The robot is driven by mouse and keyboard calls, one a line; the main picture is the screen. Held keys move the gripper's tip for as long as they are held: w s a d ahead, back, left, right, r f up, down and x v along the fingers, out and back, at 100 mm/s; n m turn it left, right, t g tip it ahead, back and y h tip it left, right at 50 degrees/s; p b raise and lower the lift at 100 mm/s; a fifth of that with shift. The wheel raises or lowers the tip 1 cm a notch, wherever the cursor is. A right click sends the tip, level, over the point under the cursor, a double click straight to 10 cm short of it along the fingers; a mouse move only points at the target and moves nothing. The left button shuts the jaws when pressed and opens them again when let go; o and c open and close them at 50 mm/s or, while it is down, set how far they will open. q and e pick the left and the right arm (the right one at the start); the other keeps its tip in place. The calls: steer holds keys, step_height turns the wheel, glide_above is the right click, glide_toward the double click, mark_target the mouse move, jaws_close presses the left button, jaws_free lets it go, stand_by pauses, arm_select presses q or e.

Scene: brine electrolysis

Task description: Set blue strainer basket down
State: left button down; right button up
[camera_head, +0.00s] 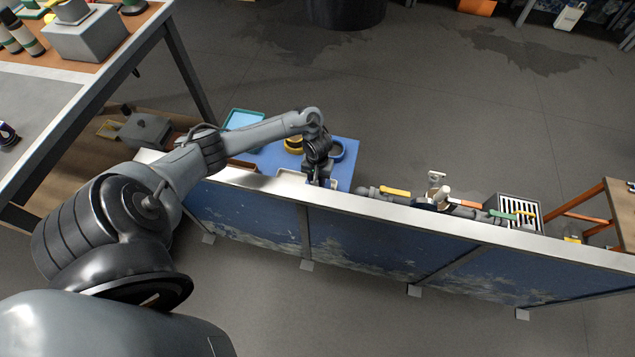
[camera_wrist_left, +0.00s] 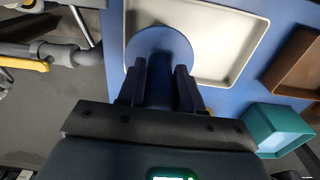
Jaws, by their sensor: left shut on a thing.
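My left gripper (camera_head: 319,180) reaches down behind the white-topped wall, over the blue table area. In the left wrist view its two dark fingers (camera_wrist_left: 160,85) are shut on the blue strainer basket (camera_wrist_left: 160,42), whose round blue face shows just past the fingertips. The basket overlaps the left part of a cream tray (camera_wrist_left: 225,40). I cannot tell whether it touches the tray. In the head view the gripper hides most of the held basket, and the cream tray (camera_head: 289,178) shows beside it. My right gripper is in neither view.
The blue table (camera_head: 270,157) also holds a teal tray (camera_head: 243,119), a brown tray (camera_head: 243,165), a yellow round container (camera_head: 293,146) and a blue round one (camera_head: 338,150). The wall (camera_head: 400,213) runs in front. Pipework with a yellow handle (camera_head: 396,191) stands to the right.

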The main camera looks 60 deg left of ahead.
arm_select(q)
steer(key=shift+f, duration=0.5)
steer(key=shift+d, duration=0.1)
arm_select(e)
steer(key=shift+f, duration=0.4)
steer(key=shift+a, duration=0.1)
arm_select(q)
steer(key=c, duration=0.8)
jaws_free()
steer(key=shift+f, duration=0.1)
steer(key=shift+o, duration=0.2)
steer(key=shift+r, duration=0.2)
step_height(320, 180, up, 10)
steer(key=p, duration=0.7)
steer(key=shift+p, duration=0.35)
steer(key=shift+r+p, duration=0.6)
steer(key=shift+r, duration=0.4)
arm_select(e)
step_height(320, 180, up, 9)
